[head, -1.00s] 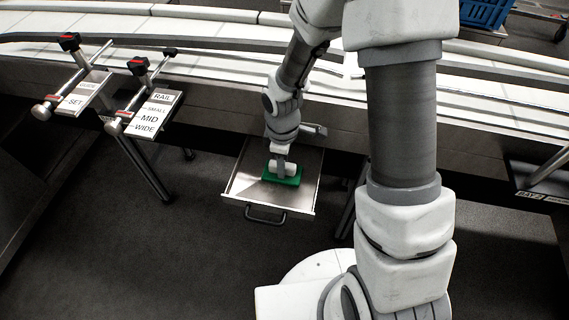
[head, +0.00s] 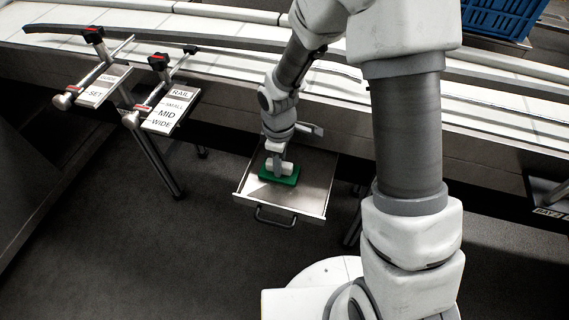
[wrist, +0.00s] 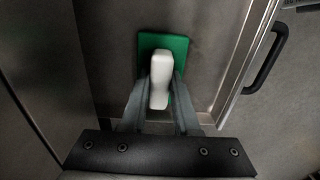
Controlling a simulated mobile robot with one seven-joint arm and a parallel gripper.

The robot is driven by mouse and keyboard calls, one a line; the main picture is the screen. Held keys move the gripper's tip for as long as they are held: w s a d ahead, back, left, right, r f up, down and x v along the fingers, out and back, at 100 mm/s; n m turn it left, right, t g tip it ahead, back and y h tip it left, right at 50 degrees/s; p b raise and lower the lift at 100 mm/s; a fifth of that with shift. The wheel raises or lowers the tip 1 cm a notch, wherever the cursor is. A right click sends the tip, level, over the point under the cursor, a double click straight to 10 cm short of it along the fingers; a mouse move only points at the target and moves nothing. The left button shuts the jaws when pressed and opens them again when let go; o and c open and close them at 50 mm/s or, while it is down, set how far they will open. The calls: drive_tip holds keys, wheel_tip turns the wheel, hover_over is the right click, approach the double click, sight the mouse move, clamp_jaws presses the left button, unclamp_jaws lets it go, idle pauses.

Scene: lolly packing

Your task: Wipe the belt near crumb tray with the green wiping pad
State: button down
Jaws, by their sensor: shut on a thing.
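The green wiping pad (head: 281,177) has a white grip (wrist: 161,75) on its back. My gripper (head: 279,160) is shut on that white grip, and its two fingers show on either side of it in the wrist view (wrist: 159,95). The pad is over the metal crumb tray (head: 313,196), which is pulled out below the belt. I cannot tell whether the pad touches the tray floor. The white belt (head: 225,64) runs across behind and above the tray. Part of the belt is hidden by my arm.
Two clamp rails with a SET plate (head: 98,90) and a RAIL plate (head: 172,113) stick out at the left of the belt. A blue crate (head: 497,17) is at the back right. The tray's black handle (head: 275,217) faces the open dark floor.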

drive_tip(key=shift+w+a+f, duration=0.1)
drive_tip(key=shift+w+a, duration=0.15)
drive_tip(key=shift+a, duration=0.5)
drive_tip(key=shift+s+a, duration=0.15)
drive_tip(key=shift+s, duration=0.35)
drive_tip(key=shift+s+a+r, duration=0.15)
drive_tip(key=shift+s+r, duration=0.05)
drive_tip(key=shift+s, duration=0.15)
